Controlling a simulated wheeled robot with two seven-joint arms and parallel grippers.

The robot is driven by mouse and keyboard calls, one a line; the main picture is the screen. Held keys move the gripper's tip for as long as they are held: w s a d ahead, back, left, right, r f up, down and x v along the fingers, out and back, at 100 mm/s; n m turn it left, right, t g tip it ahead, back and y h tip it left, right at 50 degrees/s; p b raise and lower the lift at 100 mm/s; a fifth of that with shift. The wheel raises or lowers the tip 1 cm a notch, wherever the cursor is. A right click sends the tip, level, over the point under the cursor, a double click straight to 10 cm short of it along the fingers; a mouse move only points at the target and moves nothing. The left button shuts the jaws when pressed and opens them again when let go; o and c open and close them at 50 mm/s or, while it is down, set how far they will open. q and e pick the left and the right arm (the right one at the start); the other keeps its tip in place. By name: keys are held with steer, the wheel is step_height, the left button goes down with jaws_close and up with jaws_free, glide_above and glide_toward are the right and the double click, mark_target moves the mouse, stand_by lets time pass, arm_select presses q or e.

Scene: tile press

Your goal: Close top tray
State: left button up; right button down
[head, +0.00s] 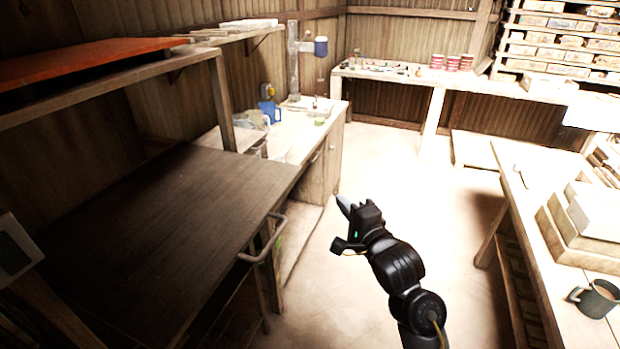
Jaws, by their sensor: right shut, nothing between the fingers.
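A wide dark wooden tray (150,230) fills the lower left of the head view, in a wooden rack. It juts out past the rack's upright post (222,103). A pale curved handle (266,243) is on its front edge. My right gripper (343,203) is in the middle of the view, to the right of the handle and apart from it. Its fingers are together and empty, pointing up and left. My left gripper is not in view. The tray's far inner end is in shadow.
An orange board (80,60) lies on the shelf above the tray. A bench (291,140) with a blue jug (269,110) stands behind. On the right is a table (545,225) with a grey mug (594,298). The pale floor (400,190) between is clear.

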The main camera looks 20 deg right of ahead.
steer(key=w+a+p, duration=0.4)
steer(key=w+a, duration=0.1)
steer(key=w, duration=0.7)
steer(key=shift+w, duration=0.1)
